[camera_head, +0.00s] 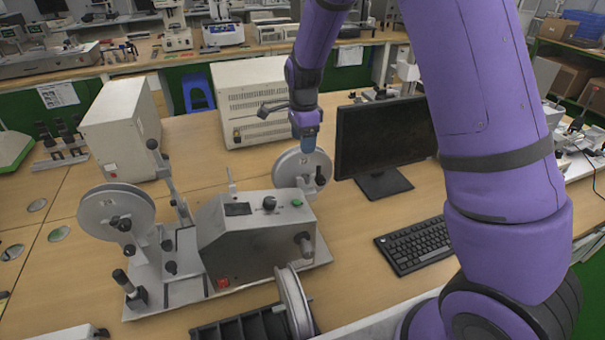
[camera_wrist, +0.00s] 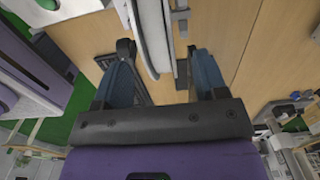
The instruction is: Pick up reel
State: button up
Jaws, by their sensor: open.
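A white-grey reel (camera_head: 290,172) stands upright at the back right of a grey winding machine (camera_head: 245,240). A second reel (camera_head: 108,212) stands at the machine's left. A third reel (camera_head: 293,300) stands upright in a black rack (camera_head: 240,328) at the front edge. My gripper (camera_head: 307,148) points down just above and in front of the back right reel, covering part of its rim. In the wrist view my gripper (camera_wrist: 158,55) has its blue fingers apart, and a pale reel edge (camera_wrist: 150,30) shows between them. I cannot tell whether either finger touches it.
A black monitor (camera_head: 385,138) stands close to the right of the back right reel, with a keyboard (camera_head: 418,243) in front. Beige instrument boxes (camera_head: 255,95) stand behind and at the left (camera_head: 122,130). Bare wooden table (camera_head: 350,260) lies between machine and keyboard.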

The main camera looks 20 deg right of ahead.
send_over(303, 173)
jog(key=w, duration=0.2)
jog(key=f, duration=0.5)
jog(key=shift+s+d, duration=0.15)
jog(key=shift+d, duration=0.05)
grip_shut()
